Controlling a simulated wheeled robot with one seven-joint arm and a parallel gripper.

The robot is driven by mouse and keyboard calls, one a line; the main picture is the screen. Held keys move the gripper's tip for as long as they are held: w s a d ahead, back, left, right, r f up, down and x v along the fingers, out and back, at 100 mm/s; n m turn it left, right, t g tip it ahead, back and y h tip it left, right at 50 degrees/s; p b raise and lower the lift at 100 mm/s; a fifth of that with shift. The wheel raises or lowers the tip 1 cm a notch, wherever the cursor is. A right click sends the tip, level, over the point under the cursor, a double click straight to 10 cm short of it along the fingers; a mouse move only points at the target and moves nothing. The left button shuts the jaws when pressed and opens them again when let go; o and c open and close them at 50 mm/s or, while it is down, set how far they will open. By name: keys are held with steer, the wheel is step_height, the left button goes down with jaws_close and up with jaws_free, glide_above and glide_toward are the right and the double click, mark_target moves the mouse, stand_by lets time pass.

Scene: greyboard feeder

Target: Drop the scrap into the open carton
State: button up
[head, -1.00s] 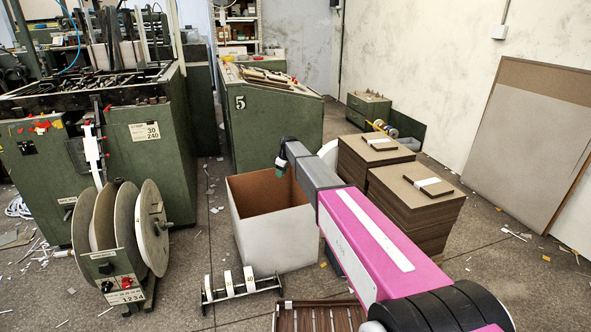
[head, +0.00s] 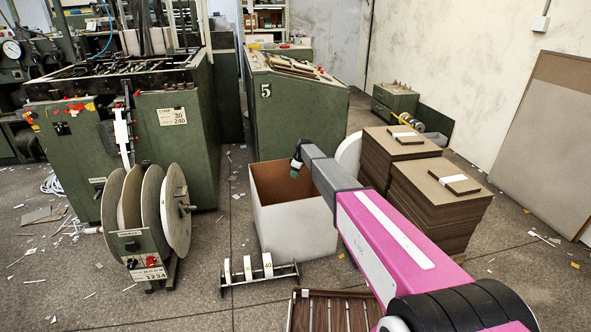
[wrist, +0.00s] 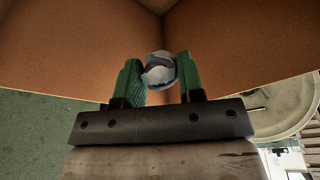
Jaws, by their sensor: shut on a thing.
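The open carton (head: 295,230) stands on the floor in the middle of the head view, white outside and brown inside, with its top open. My gripper (head: 294,170) is above the carton's opening in the head view, pointing down. In the wrist view, the green fingers of my gripper (wrist: 160,72) are shut on the scrap (wrist: 160,74), a small crumpled grey-white piece. The brown inner walls of the carton (wrist: 80,45) spread behind the fingers. The scrap cannot be made out in the head view.
Stacks of brown board (head: 435,205) stand just right of the carton. A small rack (head: 258,277) lies in front of it and a slatted wooden pallet (head: 330,312) at the bottom. Reel discs (head: 150,215) and a green machine (head: 170,155) are at the left. The floor left of the carton is mostly clear.

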steer(key=shift+f, duration=0.5)
steer(key=o, duration=1)
steer(key=shift+c, duration=0.2)
steer(key=shift+r, duration=0.1)
steer(key=w+v, duration=0.1)
steer(key=v, duration=1)
steer(key=s+d+m+h, duration=0.1)
steer(key=s+d+m, duration=0.3)
steer(key=s, duration=1.3)
steer(key=s+d+f+m+h, duration=0.1)
steer(key=s+d+m, duration=0.4)
steer(key=s+d, duration=0.8)
steer(key=s+d+m+g+h, duration=0.1)
steer(key=s+d+m, duration=0.4)
steer(key=s, duration=1.8)
steer(key=d, duration=0.4)
steer(key=shift+f, duration=0.4)
